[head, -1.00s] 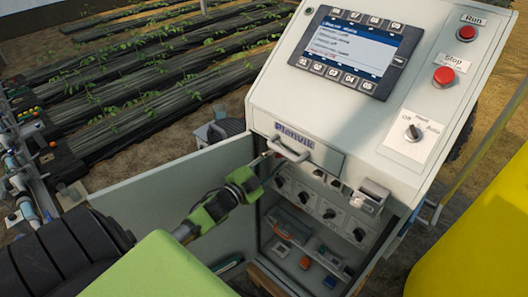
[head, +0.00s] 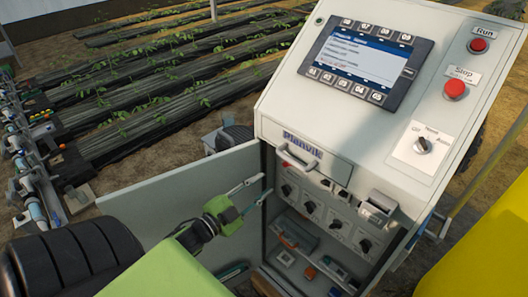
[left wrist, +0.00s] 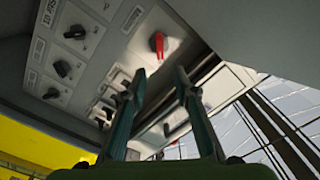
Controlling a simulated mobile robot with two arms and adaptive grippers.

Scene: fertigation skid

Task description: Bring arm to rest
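My left gripper (head: 266,186) is green with two slim fingers. It is open and empty, in front of the open lower compartment of the grey cabinet (head: 300,120). It is apart from the pull handle (head: 298,160) above it. In the left wrist view the two fingers (left wrist: 161,76) stand apart with nothing between them. Beyond them is a panel with black knobs (left wrist: 64,69) and a red handle (left wrist: 158,45). My right gripper is not in view.
The cabinet door (head: 180,192) stands open to the left, beside and behind my left arm. The sloped top carries a screen (head: 367,60), a red stop button (head: 454,89) and a selector switch (head: 422,146). A yellow surface (head: 490,240) is at right. Crop rows lie behind.

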